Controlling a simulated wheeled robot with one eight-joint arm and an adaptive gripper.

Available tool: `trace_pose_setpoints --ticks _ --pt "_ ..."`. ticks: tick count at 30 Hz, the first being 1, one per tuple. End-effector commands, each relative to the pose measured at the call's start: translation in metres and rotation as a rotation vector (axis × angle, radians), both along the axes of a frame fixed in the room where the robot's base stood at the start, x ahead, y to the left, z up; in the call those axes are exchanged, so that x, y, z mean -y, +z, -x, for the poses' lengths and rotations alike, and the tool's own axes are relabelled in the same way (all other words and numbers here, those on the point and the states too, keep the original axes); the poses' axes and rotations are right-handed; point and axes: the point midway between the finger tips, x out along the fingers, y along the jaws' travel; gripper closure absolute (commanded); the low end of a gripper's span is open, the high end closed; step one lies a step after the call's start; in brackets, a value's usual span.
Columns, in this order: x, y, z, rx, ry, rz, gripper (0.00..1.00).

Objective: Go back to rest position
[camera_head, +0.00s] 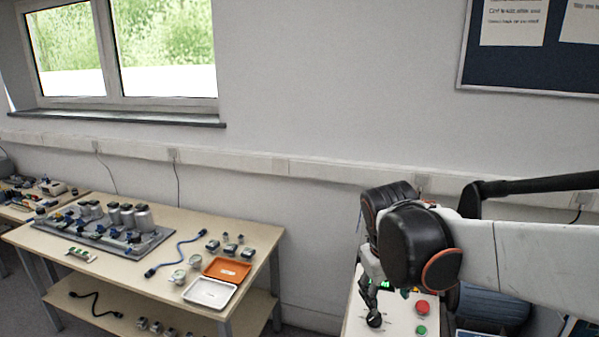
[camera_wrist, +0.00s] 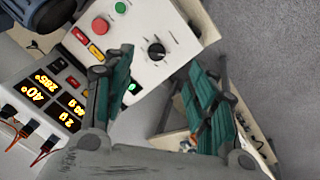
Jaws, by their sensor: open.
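My arm (camera_head: 520,250) reaches in from the right in the head view, with its black and orange joint bent downward. My gripper (camera_head: 368,290) hangs at the left end of the arm, close to the control box (camera_head: 352,322). In the wrist view my gripper (camera_wrist: 159,60) is open, its two teal-padded fingers apart with nothing between them. The black dial knob (camera_wrist: 157,51) lies beyond the fingertips; in the head view the knob (camera_head: 375,320) is just below the gripper. I cannot tell the exact gap.
A table at left holds an orange tray (camera_head: 227,270), a white tray (camera_head: 210,292) and a fixture board (camera_head: 100,240). A wall stands behind.

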Motion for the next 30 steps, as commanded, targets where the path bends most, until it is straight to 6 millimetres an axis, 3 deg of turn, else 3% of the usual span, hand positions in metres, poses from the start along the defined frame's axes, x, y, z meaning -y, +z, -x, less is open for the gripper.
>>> trace_pose_setpoints --ticks 9,18,24,30 --pt "0.012 0.018 0.072 0.161 -0.098 -0.132 0.48" --pt "0.016 0.013 0.128 0.309 -0.194 -0.249 0.48" --pt "0.017 0.008 0.145 0.368 -0.231 -0.295 0.48" --pt "0.017 0.007 0.148 0.381 -0.24 -0.306 0.48"
